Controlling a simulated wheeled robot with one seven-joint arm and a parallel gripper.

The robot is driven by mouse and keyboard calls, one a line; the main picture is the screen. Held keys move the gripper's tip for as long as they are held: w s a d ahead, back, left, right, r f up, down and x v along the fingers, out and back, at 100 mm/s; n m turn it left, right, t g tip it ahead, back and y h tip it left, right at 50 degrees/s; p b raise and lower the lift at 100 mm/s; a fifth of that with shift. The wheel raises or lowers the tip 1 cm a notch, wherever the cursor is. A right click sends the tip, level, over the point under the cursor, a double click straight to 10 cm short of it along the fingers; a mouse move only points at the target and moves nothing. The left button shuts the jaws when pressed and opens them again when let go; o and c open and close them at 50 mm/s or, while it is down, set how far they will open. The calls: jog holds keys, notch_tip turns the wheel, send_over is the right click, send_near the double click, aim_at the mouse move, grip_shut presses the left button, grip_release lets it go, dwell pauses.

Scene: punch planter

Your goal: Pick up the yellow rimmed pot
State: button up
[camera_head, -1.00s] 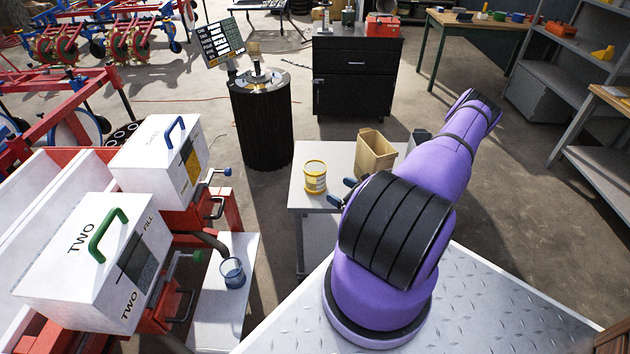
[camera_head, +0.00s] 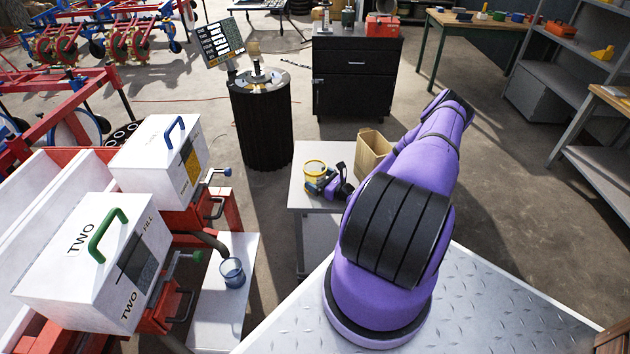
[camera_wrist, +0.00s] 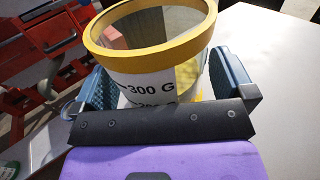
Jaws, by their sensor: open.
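The yellow rimmed pot (camera_head: 314,169) stands upright on the small grey table (camera_head: 306,203) at the centre of the head view. In the wrist view the pot (camera_wrist: 150,85) shows a yellow rim, a clear inside and a white band marked "300 G". My gripper (camera_wrist: 160,90) is open, with one blue finger on each side of the pot's body, below the rim. A small gap shows at the right finger; whether the left finger touches cannot be told. The gripper (camera_head: 325,184) also shows in the head view, low beside the pot. The pot's base is hidden.
A blue-rimmed pot (camera_head: 232,272) sits on a white stand at left, below two white hoppers. The table's right part is clear in the wrist view.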

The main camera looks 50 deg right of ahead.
aim_at(324, 175)
jog(key=c, duration=0.9)
jog(key=shift+r, duration=0.1)
jog(key=shift+r, duration=0.8)
jog(key=shift+s+a+r, duration=0.1)
jog(key=shift+s+r, duration=0.05)
jog(key=shift+r, duration=0.35)
jog(key=shift+s+a+r, duration=0.1)
jog(key=shift+r, duration=0.35)
jog(key=s+a, duration=0.3)
jog(key=s, duration=0.1)
jog(key=s+a+r, duration=0.1)
jog(key=s+a, duration=0.2)
jog(key=s, duration=0.1)
jog(key=s+a, duration=0.2)
jog(key=s, duration=0.2)
jog(key=shift+s+a+r, duration=0.15)
jog(key=shift+s+a, duration=0.2)
jog(key=shift+a, duration=0.05)
